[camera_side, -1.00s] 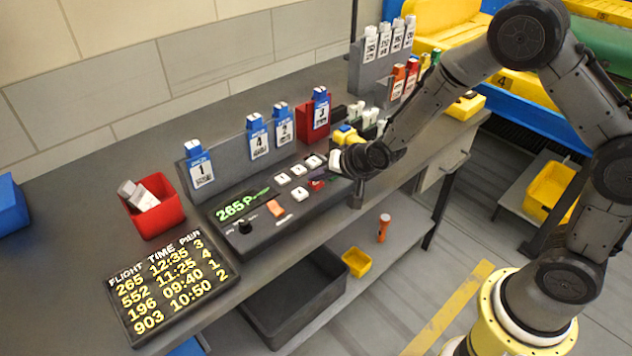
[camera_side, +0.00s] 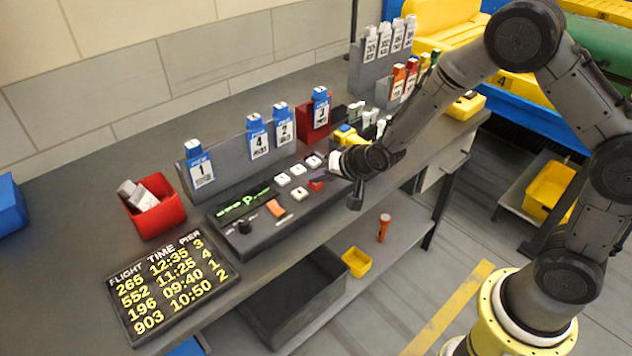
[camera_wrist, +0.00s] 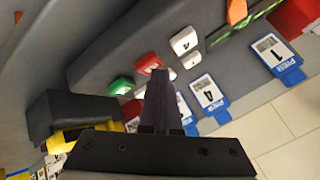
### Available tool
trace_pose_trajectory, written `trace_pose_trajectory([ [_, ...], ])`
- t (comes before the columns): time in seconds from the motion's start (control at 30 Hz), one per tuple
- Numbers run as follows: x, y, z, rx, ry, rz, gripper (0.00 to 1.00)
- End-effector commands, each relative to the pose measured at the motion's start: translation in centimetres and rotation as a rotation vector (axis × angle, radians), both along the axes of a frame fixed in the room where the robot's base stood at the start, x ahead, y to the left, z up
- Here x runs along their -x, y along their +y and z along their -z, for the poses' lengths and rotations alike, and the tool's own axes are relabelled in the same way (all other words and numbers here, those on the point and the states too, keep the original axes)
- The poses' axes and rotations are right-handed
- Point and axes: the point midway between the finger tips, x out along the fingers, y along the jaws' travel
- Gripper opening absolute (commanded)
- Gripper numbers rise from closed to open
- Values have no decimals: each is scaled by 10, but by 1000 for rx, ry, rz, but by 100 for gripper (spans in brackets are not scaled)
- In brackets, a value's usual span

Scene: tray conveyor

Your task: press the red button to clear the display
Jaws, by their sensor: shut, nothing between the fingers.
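The red button (camera_side: 316,185) is on the dark control panel (camera_side: 262,238), beside white keys (camera_side: 298,169). It also shows in the wrist view (camera_wrist: 149,62), next to a green button (camera_wrist: 121,86). My gripper (camera_side: 326,174) is shut and empty, its dark fingertips right by the red button. In the wrist view my fingertips (camera_wrist: 160,76) partly overlap the button's near side; whether they touch it I cannot tell. The panel's display (camera_side: 243,205) shows green dashes and a trailing "P-" like mark, with no flight number readable.
Blue numbered tags (camera_side: 200,171) stand in a grey rack behind the panel. A red bin (camera_side: 157,221) with grey pieces and a flight board (camera_side: 170,288) are at left. A red holder (camera_side: 308,130) and yellow parts (camera_side: 347,134) crowd the panel's right end.

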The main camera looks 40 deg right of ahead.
Motion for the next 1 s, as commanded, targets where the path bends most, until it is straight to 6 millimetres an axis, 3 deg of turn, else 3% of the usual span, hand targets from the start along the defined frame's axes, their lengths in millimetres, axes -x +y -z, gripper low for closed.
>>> trace_pose_trajectory([
  [0.3,1,0,-14,0,1,-1,0],
  [0.67,1,0,-17,0,0,0,0],
  [1.0,0,0,-46,-1,-1,1,0],
])
